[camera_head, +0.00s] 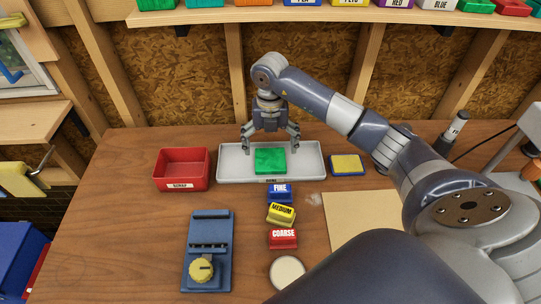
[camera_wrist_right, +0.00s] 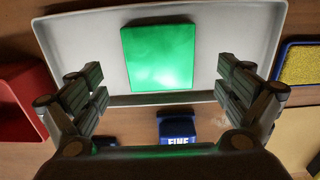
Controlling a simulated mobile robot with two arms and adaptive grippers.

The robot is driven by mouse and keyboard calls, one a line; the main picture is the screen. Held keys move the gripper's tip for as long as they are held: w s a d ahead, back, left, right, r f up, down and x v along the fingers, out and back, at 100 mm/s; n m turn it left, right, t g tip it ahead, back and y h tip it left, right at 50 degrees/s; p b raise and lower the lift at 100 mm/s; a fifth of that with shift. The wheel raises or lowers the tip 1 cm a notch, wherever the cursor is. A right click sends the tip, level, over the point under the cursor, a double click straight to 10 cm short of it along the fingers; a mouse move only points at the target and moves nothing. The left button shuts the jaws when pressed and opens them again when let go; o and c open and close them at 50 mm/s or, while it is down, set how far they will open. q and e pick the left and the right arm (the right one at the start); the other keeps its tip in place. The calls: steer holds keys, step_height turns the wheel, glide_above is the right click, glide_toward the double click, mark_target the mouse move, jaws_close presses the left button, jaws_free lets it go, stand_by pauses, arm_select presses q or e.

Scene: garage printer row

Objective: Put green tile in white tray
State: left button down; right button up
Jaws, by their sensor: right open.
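The green tile (camera_head: 270,161) lies flat in the white tray (camera_head: 309,161), near the tray's middle. In the right wrist view the tile (camera_wrist_right: 158,58) rests on the bare floor of the tray (camera_wrist_right: 225,40). My right gripper (camera_head: 270,148) is open above the tray, its fingers spread wider than the tile. In the right wrist view my right gripper's fingers (camera_wrist_right: 160,85) stand to either side with nothing between them, apart from the tile. My left gripper is not in view.
A red bin (camera_head: 181,184) stands left of the tray and a yellow-topped blue pad (camera_head: 347,164) right of it. Blue (camera_head: 280,193), yellow (camera_head: 281,213) and red (camera_head: 283,238) labelled blocks sit in front. A blue device with a knob (camera_head: 208,250) stands at front left.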

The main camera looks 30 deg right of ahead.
mark_target(270, 159)
step_height(270, 159, up, 8)
steer(key=b, duration=0.1)
stand_by(0.4)
